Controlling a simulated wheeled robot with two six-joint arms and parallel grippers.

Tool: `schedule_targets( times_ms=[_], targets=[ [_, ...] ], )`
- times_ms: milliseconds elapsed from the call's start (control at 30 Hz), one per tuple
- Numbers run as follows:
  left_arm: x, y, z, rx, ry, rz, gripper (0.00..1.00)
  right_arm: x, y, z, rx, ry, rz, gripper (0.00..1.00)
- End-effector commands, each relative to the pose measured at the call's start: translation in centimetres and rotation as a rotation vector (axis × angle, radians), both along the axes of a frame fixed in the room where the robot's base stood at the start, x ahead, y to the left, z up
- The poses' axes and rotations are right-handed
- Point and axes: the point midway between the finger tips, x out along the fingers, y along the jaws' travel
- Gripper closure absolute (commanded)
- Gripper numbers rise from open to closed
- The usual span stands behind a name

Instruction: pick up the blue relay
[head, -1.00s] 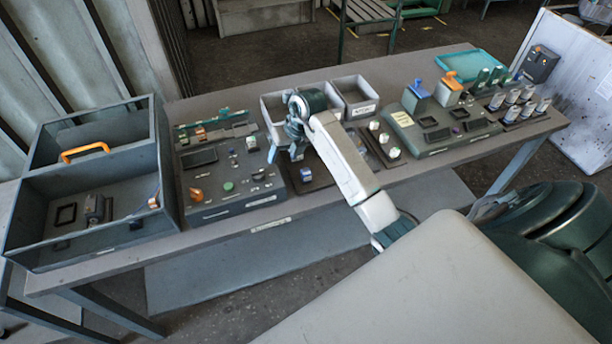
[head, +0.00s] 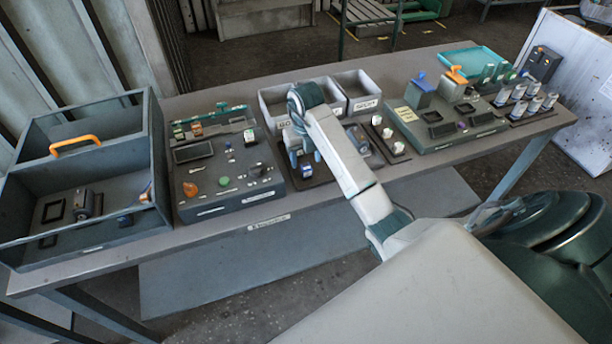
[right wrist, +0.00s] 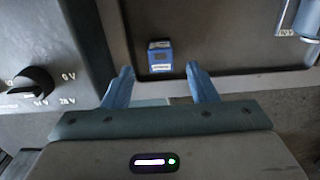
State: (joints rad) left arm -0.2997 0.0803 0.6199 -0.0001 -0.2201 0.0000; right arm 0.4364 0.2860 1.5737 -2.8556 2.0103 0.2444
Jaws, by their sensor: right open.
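The blue relay (right wrist: 160,57) is a small blue block with a pale label, standing on a dark tray in the right wrist view. In the head view it shows as a small pale and blue block (head: 306,171) just below my right gripper (head: 305,158). In the right wrist view my right gripper (right wrist: 159,72) is open, with two blue fingers pointing at the relay. The relay lies between the lines of the fingers, just beyond their tips, and nothing is held. My left gripper is out of view.
A grey panel with knobs (head: 225,205) stands close left of the relay's dark tray (right wrist: 235,50). Pale bins (head: 357,88) stand behind. A grey crate with an orange handle (head: 35,165) is at far left, and another device panel (head: 450,140) at right.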

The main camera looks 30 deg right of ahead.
Motion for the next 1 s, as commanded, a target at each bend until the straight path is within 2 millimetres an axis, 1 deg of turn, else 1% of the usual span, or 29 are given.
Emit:
schedule_targets(
  times_ms=[167, 333, 400, 467, 700, 767, 900, 933, 1000],
  targets=[
    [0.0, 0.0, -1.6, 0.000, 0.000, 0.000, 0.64, 0.1, -0.1, -1.5, 0.000, 0.000, 0.000, 0.47],
    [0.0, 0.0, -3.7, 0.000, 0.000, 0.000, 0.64, 0.3, -0.2, -3.5, 0.000, -0.001, 0.000, 0.47],
    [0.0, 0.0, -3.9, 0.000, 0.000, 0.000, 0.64, 0.2, -0.2, -4.4, 0.000, 0.002, 0.000, 0.47],
    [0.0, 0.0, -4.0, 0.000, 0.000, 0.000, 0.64, 0.2, -0.2, -5.0, 0.000, 0.002, 0.000, 0.47],
    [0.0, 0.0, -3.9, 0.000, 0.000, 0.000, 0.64, 0.2, -0.2, -5.0, 0.000, 0.000, 0.000, 0.47],
    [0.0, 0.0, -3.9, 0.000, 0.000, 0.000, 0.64, 0.2, -0.2, -5.0, 0.000, 0.000, 0.000, 0.57],
    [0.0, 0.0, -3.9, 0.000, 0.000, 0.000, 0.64, 0.2, -0.2, -5.0, 0.000, 0.000, 0.000, 0.85],
    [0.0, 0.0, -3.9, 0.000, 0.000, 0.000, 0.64, 0.2, -0.2, -5.0, 0.000, 0.000, 0.000, 0.87],
    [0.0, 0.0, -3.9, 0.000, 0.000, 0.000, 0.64, 0.2, -0.2, -5.0, 0.000, -0.001, 0.000, 0.87]
  ],
)
